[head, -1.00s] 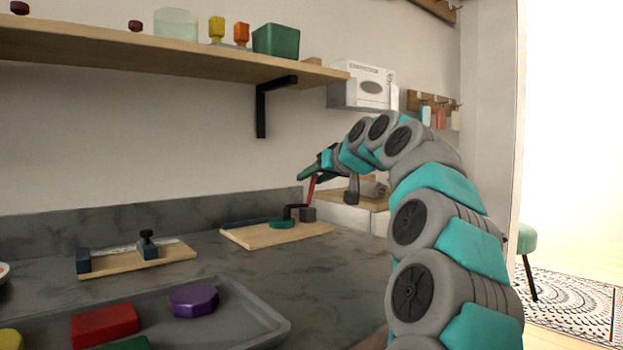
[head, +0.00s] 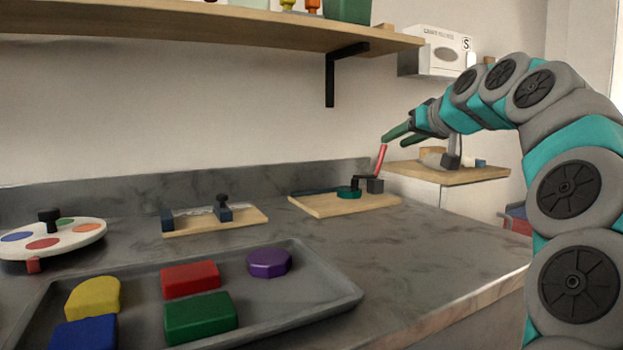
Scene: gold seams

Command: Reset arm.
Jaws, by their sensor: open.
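My gripper (head: 394,140) is at the end of my teal and grey arm, which reaches in from the right. Its dark green fingers point left and are apart, with nothing seen between them. It is above the far right end of the grey counter (head: 430,238). I cannot tell whether the fingers touch the red handle.
A grey tray (head: 340,290) holds several coloured blocks in front. A second board (head: 190,226) with dark clamps and a white round plate (head: 70,240) with coloured spots lie left. A wooden shelf (head: 200,33) hangs above. The counter between tray and boards is clear.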

